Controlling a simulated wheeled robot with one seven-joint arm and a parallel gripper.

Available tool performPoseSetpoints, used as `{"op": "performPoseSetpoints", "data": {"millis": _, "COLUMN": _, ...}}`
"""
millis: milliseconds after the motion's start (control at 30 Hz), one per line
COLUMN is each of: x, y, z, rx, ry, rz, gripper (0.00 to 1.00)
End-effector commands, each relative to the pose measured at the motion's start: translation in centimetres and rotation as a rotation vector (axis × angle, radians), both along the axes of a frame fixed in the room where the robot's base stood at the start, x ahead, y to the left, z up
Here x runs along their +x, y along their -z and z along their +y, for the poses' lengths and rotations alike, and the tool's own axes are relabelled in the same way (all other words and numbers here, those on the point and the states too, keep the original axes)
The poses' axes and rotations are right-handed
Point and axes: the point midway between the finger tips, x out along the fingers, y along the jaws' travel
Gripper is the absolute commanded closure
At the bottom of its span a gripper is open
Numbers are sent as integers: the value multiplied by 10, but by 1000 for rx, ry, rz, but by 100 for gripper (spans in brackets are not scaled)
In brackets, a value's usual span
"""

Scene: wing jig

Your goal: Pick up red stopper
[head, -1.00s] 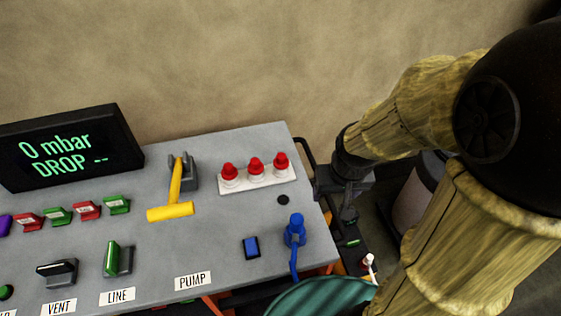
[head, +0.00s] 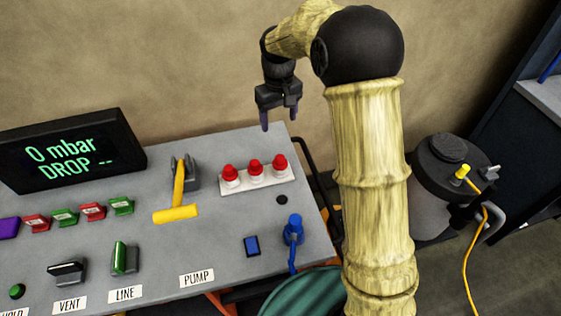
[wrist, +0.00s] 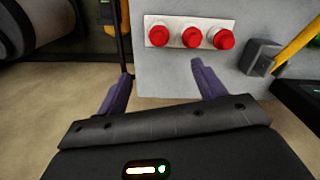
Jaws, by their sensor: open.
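Three red stoppers stand in a row in a white holder (head: 283,180) near the back right of the grey panel: left (head: 230,173), middle (head: 255,167) and right (head: 280,161). In the wrist view they also show in a row, with the holder (wrist: 174,36) beneath them: one at the left (wrist: 159,36), one in the middle (wrist: 191,37), one at the right (wrist: 224,39). My gripper (head: 275,121) is above the panel's back edge, behind and above the stoppers. Its purple fingers (wrist: 158,85) are apart with nothing between them.
A yellow-handled lever (head: 177,212) stands left of the stoppers. A blue fitting (head: 293,230) with a hose and a blue switch (head: 252,245) are in front. A black display (head: 70,150) reads 0 mbar. A dark canister (head: 450,170) stands right of the panel.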

Motion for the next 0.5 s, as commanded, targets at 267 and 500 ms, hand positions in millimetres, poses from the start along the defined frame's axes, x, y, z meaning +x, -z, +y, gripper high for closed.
{"op": "performPoseSetpoints", "data": {"millis": 267, "x": 0, "y": 7, "z": -3, "rx": 0, "ry": 6, "rz": 1, "gripper": 31}}
{"op": "performPoseSetpoints", "data": {"millis": 500, "x": -1, "y": 43, "z": -3, "rx": -1, "ry": 6, "rz": 4, "gripper": 31}}
